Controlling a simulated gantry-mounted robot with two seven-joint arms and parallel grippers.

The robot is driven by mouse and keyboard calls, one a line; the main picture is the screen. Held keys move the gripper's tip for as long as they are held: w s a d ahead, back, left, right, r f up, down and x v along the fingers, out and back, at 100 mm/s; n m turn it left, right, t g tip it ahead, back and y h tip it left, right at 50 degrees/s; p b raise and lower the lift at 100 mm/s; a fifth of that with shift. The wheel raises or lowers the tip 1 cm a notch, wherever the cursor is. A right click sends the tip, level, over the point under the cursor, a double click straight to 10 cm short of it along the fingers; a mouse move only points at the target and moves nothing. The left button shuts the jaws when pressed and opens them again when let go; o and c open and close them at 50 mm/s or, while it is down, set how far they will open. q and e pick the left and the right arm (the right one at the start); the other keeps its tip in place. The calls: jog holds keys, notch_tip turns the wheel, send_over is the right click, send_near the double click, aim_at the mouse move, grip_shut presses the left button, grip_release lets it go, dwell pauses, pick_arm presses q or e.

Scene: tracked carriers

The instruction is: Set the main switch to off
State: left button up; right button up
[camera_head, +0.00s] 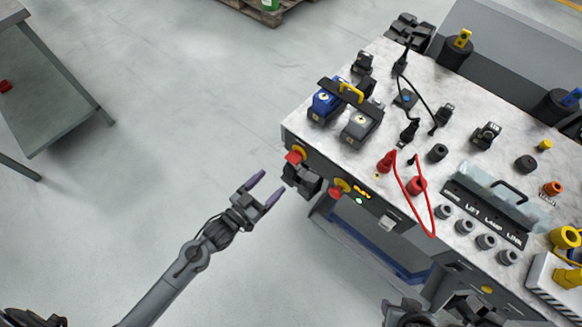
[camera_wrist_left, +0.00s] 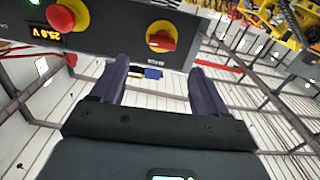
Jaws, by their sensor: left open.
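The main switch (camera_head: 294,156) is a red rotary handle on a yellow plate, on the dark front panel of the workbench. It also shows in the left wrist view (camera_wrist_left: 161,41), with the handle lying roughly across its plate and a small label below. The label is too small to read surely. My left gripper (camera_head: 272,182) is open and empty, off the panel's front, with its fingers pointing at the bench. In the left wrist view the gripper (camera_wrist_left: 158,66) has the switch just beyond and between its fingertips, apart from them. My right gripper's fingers do not show.
A red mushroom button (camera_head: 335,193) on yellow sits beside the switch, next to a lit display (camera_head: 362,194). A dark block (camera_head: 302,181) shows near the panel by my left fingers. Tools and a red cable (camera_head: 432,215) lie on the benchtop. Floor to the left is clear.

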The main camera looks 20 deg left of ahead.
aim_at(291, 160)
pick_arm(q)
jog(key=b+x, duration=0.3)
jog(key=x, duration=0.8)
jog(key=shift+a+f, duration=0.1)
jog(key=shift+a, duration=0.05)
